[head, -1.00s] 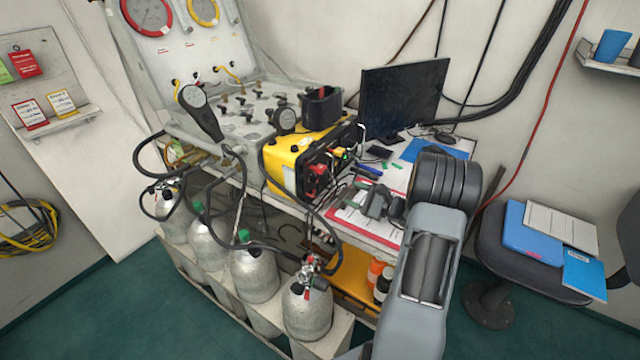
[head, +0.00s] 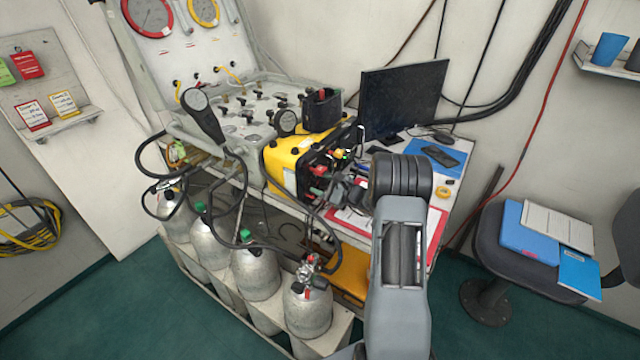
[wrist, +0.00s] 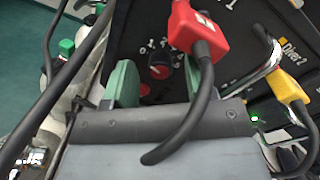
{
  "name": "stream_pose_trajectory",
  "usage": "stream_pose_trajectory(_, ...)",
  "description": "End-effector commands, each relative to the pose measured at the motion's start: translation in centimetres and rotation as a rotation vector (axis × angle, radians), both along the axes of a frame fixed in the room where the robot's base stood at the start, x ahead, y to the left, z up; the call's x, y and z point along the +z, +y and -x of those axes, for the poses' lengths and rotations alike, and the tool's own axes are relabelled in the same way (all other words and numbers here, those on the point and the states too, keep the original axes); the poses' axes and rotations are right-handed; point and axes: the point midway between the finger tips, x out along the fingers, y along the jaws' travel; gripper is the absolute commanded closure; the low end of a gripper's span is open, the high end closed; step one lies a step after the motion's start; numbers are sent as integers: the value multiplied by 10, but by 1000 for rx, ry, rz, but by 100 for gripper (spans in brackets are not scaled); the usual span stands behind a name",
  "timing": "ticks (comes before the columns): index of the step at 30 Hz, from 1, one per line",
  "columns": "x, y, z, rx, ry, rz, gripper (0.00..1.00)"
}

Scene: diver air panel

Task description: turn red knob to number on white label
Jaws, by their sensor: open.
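In the wrist view a small round red knob (wrist: 159,67) sits on a black panel (wrist: 125,30), with white numbers around its upper side. I cannot tell which number it points to. My gripper (wrist: 158,82) is open, its green fingers on either side of the knob in this view; I see no clear contact. In the head view the panel is the front of a yellow case (head: 287,165), and my gripper is close in front of it, partly hidden by my arm. I cannot make out a white label with a number clearly.
A red plug (wrist: 203,36) with a black cable hangs across the panel, passing over the right finger and gripper body. A yellow plug (wrist: 290,87) and a metal handle (wrist: 255,75) are at right. Gas cylinders (head: 307,310) stand below left; a monitor (head: 402,95) is behind.

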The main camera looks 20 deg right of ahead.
Motion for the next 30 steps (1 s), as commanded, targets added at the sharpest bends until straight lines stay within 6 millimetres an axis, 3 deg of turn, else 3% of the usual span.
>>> stream_pose_trajectory(5,0,0,0,0,0,0,50)
stream_pose_trajectory(20,0,0,0,1,0,0,98)
stream_pose_trajectory(30,-1,1,1,4,37,-54,98)
